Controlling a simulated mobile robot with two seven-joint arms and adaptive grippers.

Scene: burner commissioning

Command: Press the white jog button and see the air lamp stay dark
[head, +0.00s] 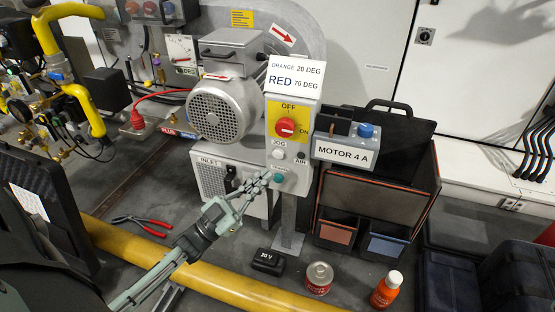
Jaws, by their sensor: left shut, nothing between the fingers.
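The white jog button (278,154) sits under the JOG label on the grey control box (270,166), below the red rotary switch (286,127). The air lamp (300,155) is a small dark dot to its right, above the AIR label; it looks unlit. My left gripper (266,180) is shut and empty. The jog button is not covered. My right gripper is not in view.
The motor (222,112) stands left of the box. A grey MOTOR 4 A unit (345,145) is close on the right, above an open tool case (395,185). A yellow pipe (215,280) crosses the floor. Pliers (142,224), a can (319,278) and an orange bottle (386,290) are on the floor.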

